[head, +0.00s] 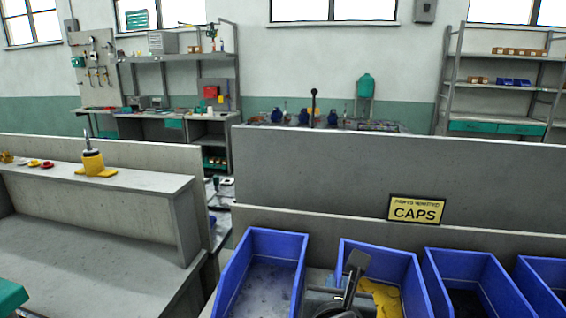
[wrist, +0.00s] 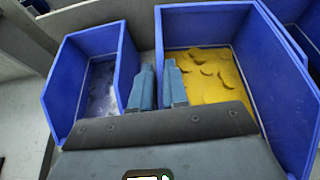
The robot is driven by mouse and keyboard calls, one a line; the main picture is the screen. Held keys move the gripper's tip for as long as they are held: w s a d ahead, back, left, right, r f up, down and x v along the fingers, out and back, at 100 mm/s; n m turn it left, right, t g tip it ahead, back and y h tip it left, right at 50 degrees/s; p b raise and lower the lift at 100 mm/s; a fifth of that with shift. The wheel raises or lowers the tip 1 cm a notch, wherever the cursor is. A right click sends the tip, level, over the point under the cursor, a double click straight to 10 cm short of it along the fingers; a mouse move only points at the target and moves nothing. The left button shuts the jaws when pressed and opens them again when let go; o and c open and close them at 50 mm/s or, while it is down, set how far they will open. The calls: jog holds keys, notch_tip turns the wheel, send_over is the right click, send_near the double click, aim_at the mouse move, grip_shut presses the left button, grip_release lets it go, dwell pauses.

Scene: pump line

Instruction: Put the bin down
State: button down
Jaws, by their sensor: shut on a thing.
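A blue bin (head: 408,270) with yellow caps (head: 385,297) in it stands second from the left in the row in the head view. In the wrist view the same bin (wrist: 200,12) fills the right side, with the yellow caps (wrist: 215,75) inside. My gripper (wrist: 158,88) is at this bin's left wall, one finger on each side of it, and is shut on the wall. In the head view my dark wrist parts partly cover the bin's left side. Whether the bin's underside touches the surface below is hidden.
Another blue bin (head: 232,272) with grey contents stands to the left, with a gap between. More blue bins (head: 462,256) stand close on the right. A grey panel (head: 300,218) with a yellow CAPS sign (head: 415,210) rises behind. A grey bench (head: 90,250) is at left.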

jog(key=shift+w+d+r, duration=0.25)
jog(key=shift+w, duration=0.1)
jog(key=shift+w+d, duration=0.1)
dwell(0.3)
